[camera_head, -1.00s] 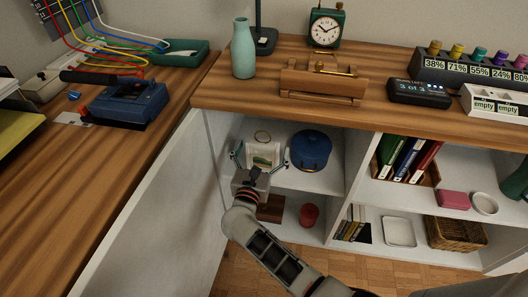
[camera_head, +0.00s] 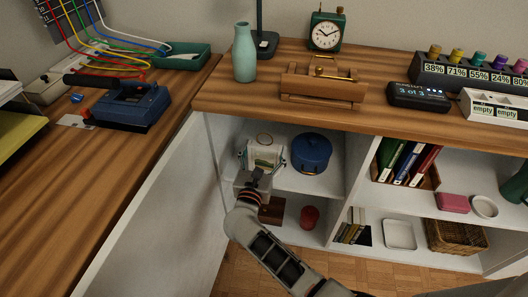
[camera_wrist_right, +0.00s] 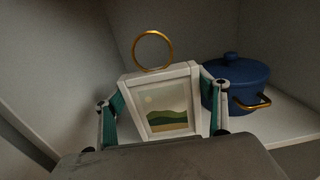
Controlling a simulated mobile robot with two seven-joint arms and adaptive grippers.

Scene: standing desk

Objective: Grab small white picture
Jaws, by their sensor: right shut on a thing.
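The small white picture (camera_head: 264,157) stands on the upper shelf of the open cupboard at the left. In the right wrist view the picture (camera_wrist_right: 168,112) shows a white frame around green hills and sand, and a gold ring (camera_wrist_right: 153,50) shows just above its top edge. I cannot tell if the ring is part of it. My right gripper (camera_head: 262,160) is shut on the picture, one green-padded finger at each side edge, as the right wrist view also shows (camera_wrist_right: 163,103). The picture's lower edge is hidden by the gripper. My left gripper is not in view.
A blue pot (camera_head: 312,153) stands close to the right of the picture. The open white door (camera_head: 150,215) is on the left and the wooden top (camera_head: 225,97) is above. A red cup (camera_head: 309,216) stands on the shelf below.

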